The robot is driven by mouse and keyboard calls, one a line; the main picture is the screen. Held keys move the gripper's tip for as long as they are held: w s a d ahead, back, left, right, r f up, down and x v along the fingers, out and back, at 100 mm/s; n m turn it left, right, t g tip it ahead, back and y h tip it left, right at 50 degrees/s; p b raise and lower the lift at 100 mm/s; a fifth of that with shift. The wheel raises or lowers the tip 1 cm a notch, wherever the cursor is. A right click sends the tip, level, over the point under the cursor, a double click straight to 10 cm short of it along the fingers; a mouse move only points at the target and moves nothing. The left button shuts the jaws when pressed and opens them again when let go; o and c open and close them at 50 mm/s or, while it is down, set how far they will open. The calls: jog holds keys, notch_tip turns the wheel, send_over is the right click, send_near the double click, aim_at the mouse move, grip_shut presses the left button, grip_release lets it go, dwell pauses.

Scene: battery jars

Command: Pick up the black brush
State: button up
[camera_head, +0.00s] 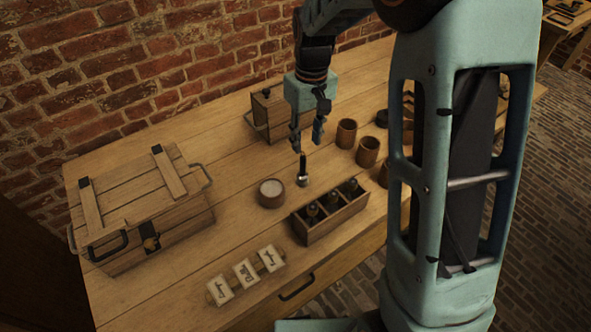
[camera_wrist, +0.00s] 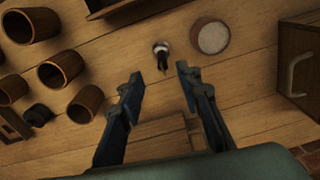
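The black brush (camera_head: 303,168) stands on the wooden table, looking upright, with a dark upper part and a paler base. In the wrist view the brush (camera_wrist: 161,54) is small, dark and pale, just beyond the gap between the fingertips. My gripper (camera_head: 306,142) is open and empty, pointing down above the brush and apart from it. In the wrist view my gripper's two fingers (camera_wrist: 159,76) are spread with bare table between them.
A round wooden pot with a pale top (camera_head: 271,192) stands close left of the brush. A compartmented box (camera_head: 322,229) holding dark bottles lies in front. Wooden cups (camera_head: 368,152) stand at right. A small wooden box (camera_head: 259,126) is behind, and a large crate (camera_head: 150,220) is left.

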jog(key=n, duration=0.1)
send_over(303, 174)
jog(key=f, duration=0.5)
jog(key=shift+a+f, duration=0.15)
jog(key=shift+a, duration=0.1)
jog(key=shift+w+d+f+p, duration=0.1)
jog(key=shift+w+f+p, duration=0.1)
jog(key=shift+f, duration=1.35)
jog(key=shift+w+d+f+p, duration=0.1)
jog(key=shift+w+f, duration=0.1)
jog(key=shift+f, duration=1.35)
grip_shut()
